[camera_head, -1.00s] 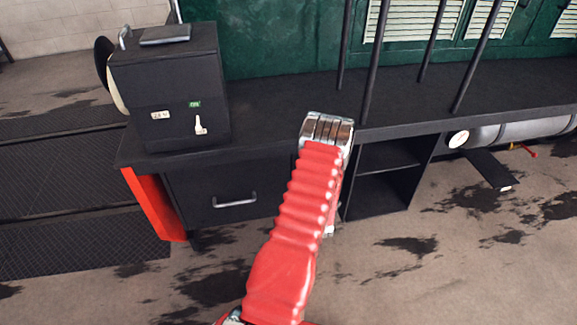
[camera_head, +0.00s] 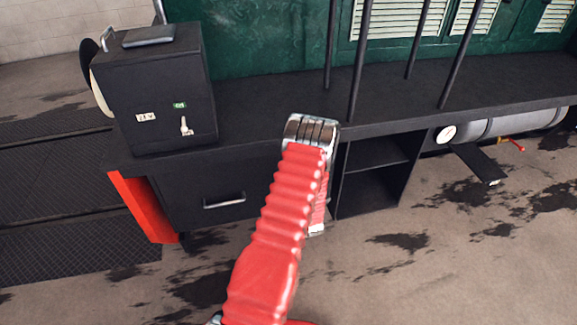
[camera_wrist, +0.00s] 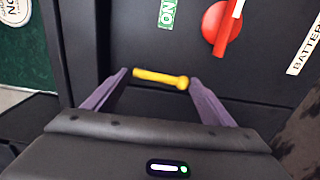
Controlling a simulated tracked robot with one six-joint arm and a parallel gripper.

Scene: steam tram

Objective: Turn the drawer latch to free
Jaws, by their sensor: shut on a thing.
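A yellow bar with a rounded right end (camera_wrist: 160,78), which looks like the drawer latch, lies nearly level on a dark panel in the wrist view. My gripper (camera_wrist: 158,84) has its two purple fingers on either side of the bar, shut on it at its ends. In the head view my red arm covers the gripper and the latch. The black drawer front (camera_head: 180,190) with its silver handle (camera_head: 224,200) shows left of my arm and sits flush under the bench.
A red rotary switch (camera_wrist: 221,28) sits above the latch, between a green ON label (camera_wrist: 167,14) and a BATTERY label (camera_wrist: 305,50). A black box (camera_head: 158,90) stands on the bench's left end. Thin posts (camera_head: 359,60) rise from the bench; open shelves (camera_head: 375,175) are below.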

